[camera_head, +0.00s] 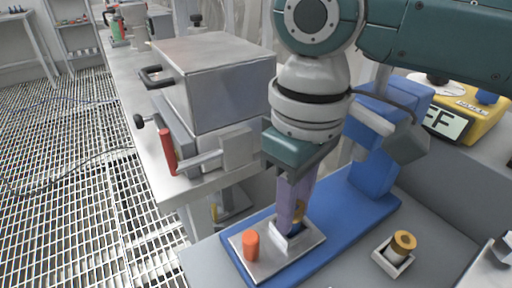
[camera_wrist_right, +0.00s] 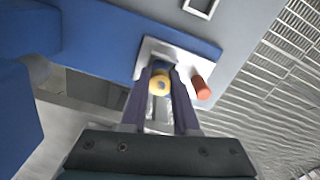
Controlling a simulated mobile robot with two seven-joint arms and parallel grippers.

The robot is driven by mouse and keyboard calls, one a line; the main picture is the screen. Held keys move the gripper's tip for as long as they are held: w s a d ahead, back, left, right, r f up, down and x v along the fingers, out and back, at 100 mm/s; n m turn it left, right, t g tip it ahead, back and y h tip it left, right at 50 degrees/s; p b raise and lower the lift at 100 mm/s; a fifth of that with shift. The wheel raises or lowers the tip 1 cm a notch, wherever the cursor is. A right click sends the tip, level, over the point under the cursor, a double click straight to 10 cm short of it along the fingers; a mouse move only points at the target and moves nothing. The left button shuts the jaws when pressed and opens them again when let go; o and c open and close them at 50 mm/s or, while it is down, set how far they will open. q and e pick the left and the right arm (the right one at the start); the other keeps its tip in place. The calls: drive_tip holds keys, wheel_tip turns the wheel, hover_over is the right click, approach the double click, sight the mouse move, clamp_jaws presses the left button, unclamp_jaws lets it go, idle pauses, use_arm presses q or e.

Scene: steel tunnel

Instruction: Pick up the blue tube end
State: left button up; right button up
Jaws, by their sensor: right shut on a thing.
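My right gripper (camera_head: 294,218) points down over a light metal plate (camera_head: 275,256) on the blue base (camera_head: 325,237). It is shut on the blue tube end (camera_head: 295,229), which sits low between the fingers, at the plate. A brass-coloured part shows just above the blue. In the right wrist view, the fingers (camera_wrist_right: 160,88) are on either side of the tube end (camera_wrist_right: 160,67), with a brass ring facing the camera. The fingers partly hide the tube end, and I cannot tell whether it is clear of its holder. My left gripper is not in view.
An orange-red peg (camera_head: 251,246) stands on the plate, left of the gripper. A brass piece (camera_head: 403,242) sits in a small square holder at right. A blue upright block (camera_head: 374,165) stands behind the gripper. A steel box machine (camera_head: 215,85) stands at left, with a red handle (camera_head: 168,151).

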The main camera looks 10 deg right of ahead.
clamp_jaws()
